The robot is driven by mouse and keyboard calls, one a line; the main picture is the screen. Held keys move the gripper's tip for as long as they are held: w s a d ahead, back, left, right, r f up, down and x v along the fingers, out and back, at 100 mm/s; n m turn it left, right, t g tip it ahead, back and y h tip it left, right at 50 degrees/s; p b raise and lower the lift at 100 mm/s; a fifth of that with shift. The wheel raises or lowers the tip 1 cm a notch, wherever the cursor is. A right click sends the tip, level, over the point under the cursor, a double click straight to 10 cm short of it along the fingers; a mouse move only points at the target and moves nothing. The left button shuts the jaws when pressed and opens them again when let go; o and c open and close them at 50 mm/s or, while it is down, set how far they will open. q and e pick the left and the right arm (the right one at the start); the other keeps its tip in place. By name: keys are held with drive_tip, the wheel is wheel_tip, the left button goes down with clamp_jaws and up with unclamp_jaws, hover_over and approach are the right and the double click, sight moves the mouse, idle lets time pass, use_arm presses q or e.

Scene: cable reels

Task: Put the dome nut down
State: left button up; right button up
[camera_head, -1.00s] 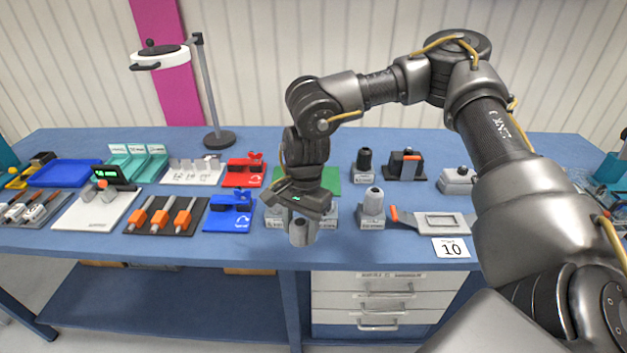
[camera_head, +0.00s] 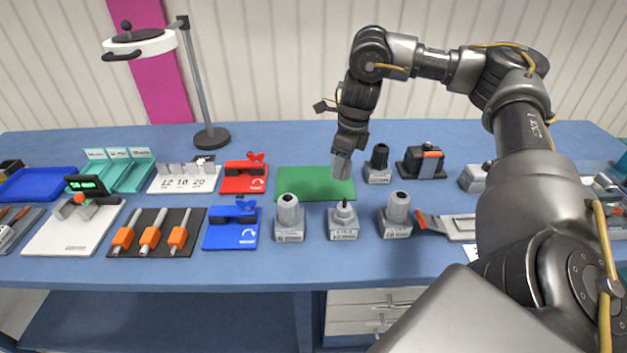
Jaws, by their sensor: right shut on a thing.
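My right gripper (camera_head: 350,146) points down and is shut on the grey dome nut (camera_head: 342,166). The dome nut is at the right end of the green mat (camera_head: 300,185), slightly tilted in the picture; I cannot tell whether it touches the mat. In front stands a grey block (camera_head: 343,221) with a bare upright stud. Similar blocks with grey domed pieces stand to its left (camera_head: 288,215) and right (camera_head: 396,213). My left gripper is not in view.
A block with a black domed piece (camera_head: 378,165) stands close to the right of the dome nut. Red (camera_head: 243,177) and blue (camera_head: 232,228) fixtures stand left of the mat. A lamp (camera_head: 210,137) stands at the back. Most of the mat is bare.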

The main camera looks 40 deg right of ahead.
drive_tip(key=w+f, duration=0.2)
drive_tip(key=w, duration=0.1)
drive_tip(key=w+f, duration=0.5)
drive_tip(key=w, duration=0.2)
drive_tip(key=shift+d+f+b, duration=0.2)
drive_tip(key=shift+d+b, duration=0.1)
drive_tip(key=shift+w+f, duration=0.2)
drive_tip(key=shift+f, duration=0.05)
drive_tip(key=shift+w+f, duration=0.1)
drive_tip(key=shift+f, duration=0.05)
drive_tip(key=shift+w+f, duration=0.15)
wheel_tip(320, 180, down, 3)
drive_tip(key=shift+w+f+p, duration=0.1)
drive_tip(key=shift+p, duration=0.8)
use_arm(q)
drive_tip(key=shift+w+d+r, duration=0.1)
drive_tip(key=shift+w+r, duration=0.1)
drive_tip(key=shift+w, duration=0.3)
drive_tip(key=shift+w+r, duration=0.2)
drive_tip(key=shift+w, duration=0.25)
use_arm(e)
drive_tip(key=shift+f, duration=0.1)
